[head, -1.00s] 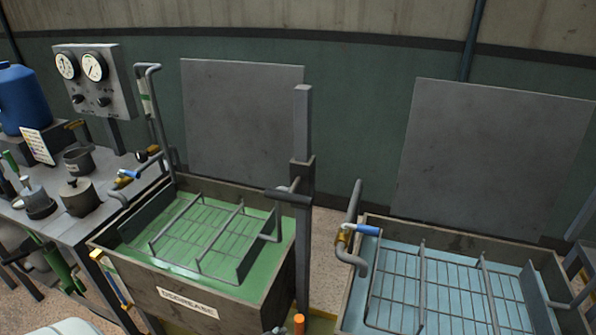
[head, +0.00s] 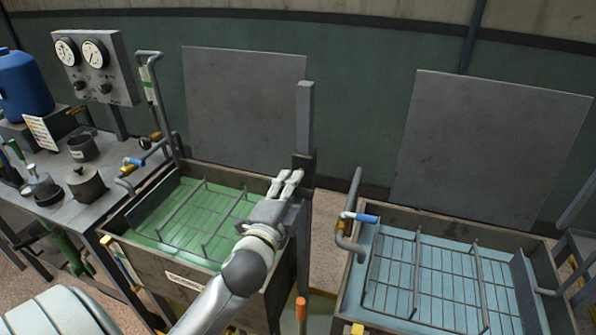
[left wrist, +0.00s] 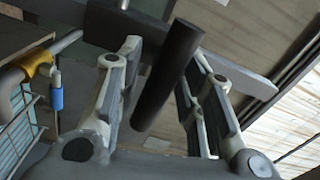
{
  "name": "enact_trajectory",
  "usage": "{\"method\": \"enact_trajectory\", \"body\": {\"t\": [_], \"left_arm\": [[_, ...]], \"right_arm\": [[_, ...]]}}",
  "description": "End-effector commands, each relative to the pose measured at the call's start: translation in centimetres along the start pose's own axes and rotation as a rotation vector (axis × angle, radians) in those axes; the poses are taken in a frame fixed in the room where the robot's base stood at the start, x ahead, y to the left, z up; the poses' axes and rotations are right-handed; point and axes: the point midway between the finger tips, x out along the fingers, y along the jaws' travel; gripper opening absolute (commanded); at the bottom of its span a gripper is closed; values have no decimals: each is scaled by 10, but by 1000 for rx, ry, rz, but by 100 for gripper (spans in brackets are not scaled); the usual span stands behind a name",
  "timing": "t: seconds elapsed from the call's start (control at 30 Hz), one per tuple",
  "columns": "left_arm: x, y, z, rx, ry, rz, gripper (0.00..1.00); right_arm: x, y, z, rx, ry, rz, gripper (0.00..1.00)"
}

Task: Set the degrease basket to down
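The degrease tank (head: 140,253) holds green liquid, and the grey wire degrease basket (head: 205,215) sits in it, its bars showing at the surface. A dark bar handle (left wrist: 168,75) belongs to the slide on the grey post (head: 304,120) at the tank's right side. My left gripper (head: 291,178) is at that post and hides the handle in the head view. In the left wrist view my left gripper (left wrist: 155,60) is open, with the handle between its fingers and gaps at both sides. My right gripper is in neither view.
A second tank (head: 350,280) with pale blue liquid and its own basket (head: 450,275) stands at the right. A bent pipe with a blue-handled valve (head: 360,217) stands between the tanks. A bench with pots (head: 85,183) and a gauge panel (head: 95,68) are at the left.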

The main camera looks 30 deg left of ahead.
Motion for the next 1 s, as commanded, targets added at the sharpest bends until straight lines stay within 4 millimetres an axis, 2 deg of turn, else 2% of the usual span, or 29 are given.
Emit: {"method": "enact_trajectory", "body": {"t": [0.1,0.3,0.67,0.93,1.0], "left_arm": [[21,-2,0,-1,-1,1,35],[41,0,0,-3,-1,3,35],[46,1,0,-3,0,3,35],[46,1,0,-3,0,3,3],[46,1,0,-3,0,3,0]], "right_arm": [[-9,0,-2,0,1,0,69],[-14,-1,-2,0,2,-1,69],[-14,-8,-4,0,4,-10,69],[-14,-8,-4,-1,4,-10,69],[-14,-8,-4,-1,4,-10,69]]}}
